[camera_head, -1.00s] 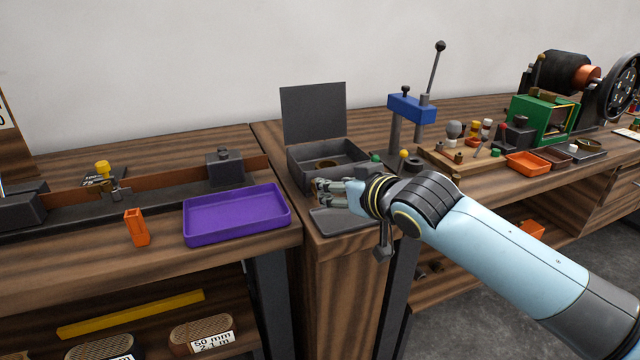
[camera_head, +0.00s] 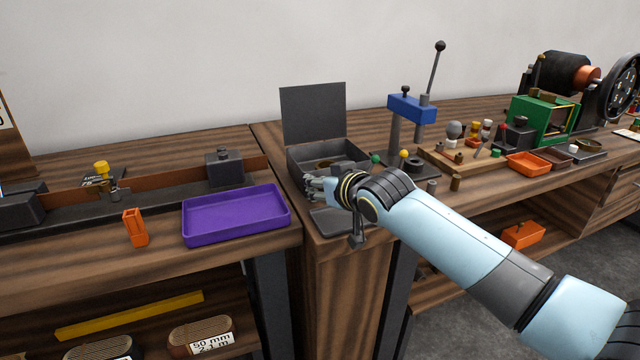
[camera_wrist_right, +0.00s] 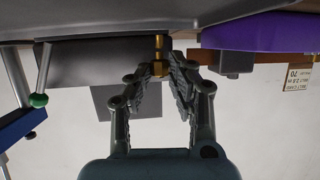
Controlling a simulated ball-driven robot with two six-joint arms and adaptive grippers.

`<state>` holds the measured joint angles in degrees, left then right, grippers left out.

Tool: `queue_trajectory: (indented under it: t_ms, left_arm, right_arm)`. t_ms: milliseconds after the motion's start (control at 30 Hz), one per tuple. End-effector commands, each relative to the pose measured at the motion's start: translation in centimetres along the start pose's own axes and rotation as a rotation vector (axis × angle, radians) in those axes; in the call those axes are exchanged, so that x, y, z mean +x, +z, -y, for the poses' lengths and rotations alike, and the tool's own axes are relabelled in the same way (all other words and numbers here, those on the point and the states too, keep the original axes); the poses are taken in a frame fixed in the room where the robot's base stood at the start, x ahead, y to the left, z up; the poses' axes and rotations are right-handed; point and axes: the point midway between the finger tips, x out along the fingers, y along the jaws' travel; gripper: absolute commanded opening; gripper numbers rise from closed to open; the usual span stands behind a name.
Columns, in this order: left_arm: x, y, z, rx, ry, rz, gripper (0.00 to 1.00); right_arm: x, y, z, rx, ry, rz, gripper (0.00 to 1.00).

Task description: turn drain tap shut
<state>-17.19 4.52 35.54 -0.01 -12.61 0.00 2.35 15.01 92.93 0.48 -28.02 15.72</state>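In the right wrist view a brass tap (camera_wrist_right: 158,68) shows at the front of the dark box, between the tips of my right gripper (camera_wrist_right: 158,78). The fingers are apart, with visible room between them and the tap. I cannot tell if either finger touches it. In the head view my right gripper (camera_head: 316,188) is at the front of the open dark box (camera_head: 298,172), above a grey tray (camera_head: 330,222). The gripper and wrist hide the tap there. My left gripper is not in view.
A purple tray (camera_head: 236,214) lies left of the box. A blue press (camera_head: 410,108) with a tall lever stands behind my right arm. A green-knobbed rod (camera_head: 376,159) is close to the box's right side. The box lid (camera_head: 314,112) stands up.

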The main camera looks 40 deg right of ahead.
Motion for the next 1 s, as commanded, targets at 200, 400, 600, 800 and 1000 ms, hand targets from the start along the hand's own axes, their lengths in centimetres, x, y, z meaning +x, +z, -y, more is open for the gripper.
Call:
queue_trajectory:
  t_ms: [200,400,600,800,1000]
  left_arm:
    - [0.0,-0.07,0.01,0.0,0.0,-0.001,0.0]
    - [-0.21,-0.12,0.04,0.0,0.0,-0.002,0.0]
    - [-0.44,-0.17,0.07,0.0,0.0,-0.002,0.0]
    - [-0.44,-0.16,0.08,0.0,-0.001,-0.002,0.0]
    - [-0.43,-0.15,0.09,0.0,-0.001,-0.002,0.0]
  right_arm:
    - [-0.01,0.02,0.02,0.001,0.0,0.0,0.0]
    - [0.02,0.09,-0.12,-0.016,-0.037,0.006,0.0]
    - [0.01,0.06,-0.24,-0.04,-0.098,0.004,0.0]
    - [0.02,0.05,-0.21,-0.044,-0.111,0.001,0.0]
    - [0.02,0.04,-0.21,-0.044,-0.111,0.0,0.25]
